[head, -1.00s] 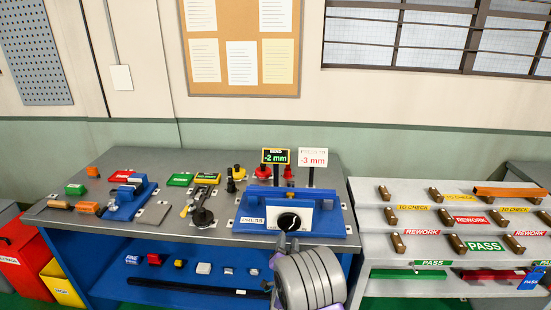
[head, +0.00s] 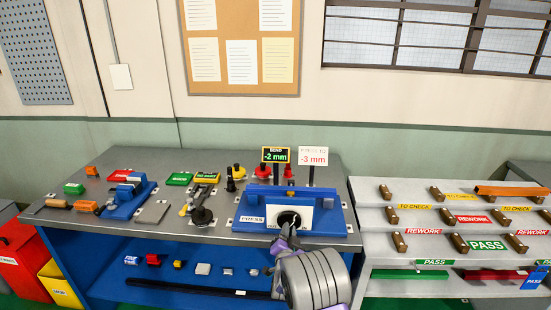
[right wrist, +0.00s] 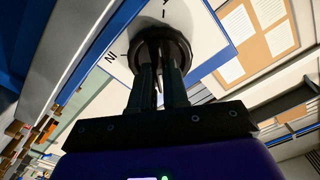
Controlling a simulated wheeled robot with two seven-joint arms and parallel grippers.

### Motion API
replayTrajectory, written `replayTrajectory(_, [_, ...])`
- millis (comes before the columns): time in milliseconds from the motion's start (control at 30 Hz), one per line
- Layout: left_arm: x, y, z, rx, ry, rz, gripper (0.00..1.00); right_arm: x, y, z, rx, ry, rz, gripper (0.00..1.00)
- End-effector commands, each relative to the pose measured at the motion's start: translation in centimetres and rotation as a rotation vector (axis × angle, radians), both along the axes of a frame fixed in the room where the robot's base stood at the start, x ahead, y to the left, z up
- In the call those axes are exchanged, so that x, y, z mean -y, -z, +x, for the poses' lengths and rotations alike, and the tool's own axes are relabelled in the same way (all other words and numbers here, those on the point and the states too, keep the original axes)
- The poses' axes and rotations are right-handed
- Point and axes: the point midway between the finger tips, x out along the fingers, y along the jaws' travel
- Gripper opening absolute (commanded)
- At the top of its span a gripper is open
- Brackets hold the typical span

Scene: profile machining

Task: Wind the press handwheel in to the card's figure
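The blue press (head: 250,217) stands at the bench's front right, with a white face plate and a round black handwheel (head: 288,219). A black BEND display (head: 275,155) above it reads -2 mm. The card (head: 313,157) beside it reads -3 mm in red. My right gripper (head: 287,232) is at the handwheel's front. In the right wrist view, its two fingers (right wrist: 159,88) are close together with a narrow gap, their tips over the handwheel (right wrist: 161,45). Whether they pinch its grip is hidden. My left gripper is not in view.
The grey bench (head: 150,228) holds a blue vise-like fixture (head: 130,199), a black clamp tool (head: 202,212) and small coloured blocks. A stepped rack (head: 365,215) labelled TO CHECK, REWORK and PASS stands close on the right. Red (head: 25,255) and yellow bins are at the left.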

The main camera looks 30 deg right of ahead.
Motion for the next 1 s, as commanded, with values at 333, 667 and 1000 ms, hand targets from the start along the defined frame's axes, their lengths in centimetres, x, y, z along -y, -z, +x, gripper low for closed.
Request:
replayTrajectory(333, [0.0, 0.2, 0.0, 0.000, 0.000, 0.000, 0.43, 0.0, 0.1, 0.0, 0.005, 0.000, 0.009, 0.00])
replayTrajectory(667, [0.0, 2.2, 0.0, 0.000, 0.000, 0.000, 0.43, 0.0, 0.2, 0.0, 0.060, 0.001, 0.096, 0.00])
replayTrajectory(1000, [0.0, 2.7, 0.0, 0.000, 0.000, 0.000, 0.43, 0.0, 0.0, 0.0, 0.082, -0.001, 0.135, 0.42])
